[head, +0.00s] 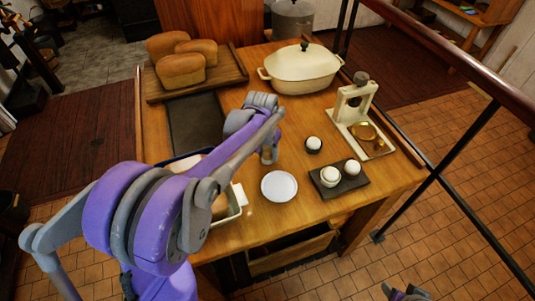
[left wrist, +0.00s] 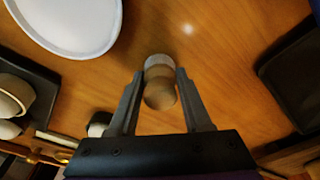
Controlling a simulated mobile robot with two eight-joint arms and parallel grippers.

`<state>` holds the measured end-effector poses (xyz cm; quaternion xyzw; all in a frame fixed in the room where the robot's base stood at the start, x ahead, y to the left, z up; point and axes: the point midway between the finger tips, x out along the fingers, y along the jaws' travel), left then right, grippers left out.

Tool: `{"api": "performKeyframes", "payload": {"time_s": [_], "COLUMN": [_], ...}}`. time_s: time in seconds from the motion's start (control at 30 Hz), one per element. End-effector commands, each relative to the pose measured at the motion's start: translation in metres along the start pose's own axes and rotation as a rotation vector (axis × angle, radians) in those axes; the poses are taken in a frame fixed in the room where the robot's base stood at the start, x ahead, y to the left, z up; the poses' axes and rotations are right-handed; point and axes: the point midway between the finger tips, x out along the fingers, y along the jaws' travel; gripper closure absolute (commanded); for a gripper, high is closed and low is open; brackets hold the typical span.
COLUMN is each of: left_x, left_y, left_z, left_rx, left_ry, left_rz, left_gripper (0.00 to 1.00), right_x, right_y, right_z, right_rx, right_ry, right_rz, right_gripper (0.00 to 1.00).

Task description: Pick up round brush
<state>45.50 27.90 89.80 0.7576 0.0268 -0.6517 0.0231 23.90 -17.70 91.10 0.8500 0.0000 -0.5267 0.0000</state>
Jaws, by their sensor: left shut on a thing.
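The round brush (left wrist: 160,95) has a rounded wooden handle and a pale end. In the left wrist view it sits between the two fingers of my left gripper (left wrist: 160,72), which is shut on it. In the head view my left gripper (head: 268,144) reaches down over the middle of the table, and the brush (head: 269,157) shows below it, partly hidden. Whether the brush touches the table is hard to tell. Part of my right gripper (head: 405,293) shows at the bottom edge of the head view, away from the table; its fingers are not clear.
A white plate (head: 279,186) lies just in front of the brush. A dark tray (head: 351,187) with white round items, a cream press (head: 352,112), a lidded pot (head: 301,72) and loaves on a wooden board (head: 238,67) surround it. My arm partly covers a pale-rimmed tray (head: 237,211).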

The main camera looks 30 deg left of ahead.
Motion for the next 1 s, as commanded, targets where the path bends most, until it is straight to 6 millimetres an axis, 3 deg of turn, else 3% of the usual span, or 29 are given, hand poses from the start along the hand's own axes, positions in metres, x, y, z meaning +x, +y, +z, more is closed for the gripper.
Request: {"api": "performKeyframes", "payload": {"time_s": [0.23,0.5,0.7,1.0], "left_x": [-0.013,-0.066,-0.093,-0.099], "left_y": [0.0,0.0,0.0,0.0], "left_z": [-0.002,-0.01,-0.014,-0.015], "left_rx": [0.0,0.0,0.0,0.0], "left_ry": [0.0,0.0,0.0,0.0], "left_rz": [0.0,0.0,0.0,0.0], "left_gripper": [1.0,1.0,1.0,1.0], "right_x": [-0.001,-0.004,-0.006,-0.006], "right_y": [0.0,0.0,0.0,0.0], "right_z": [-0.001,-0.004,-0.005,-0.005], "right_rx": [0.0,0.0,0.0,0.0], "right_ry": [0.001,0.003,0.004,0.004], "right_rz": [0.0,0.0,0.0,0.0], "right_gripper": [0.5,0.5,0.5,0.5]}}
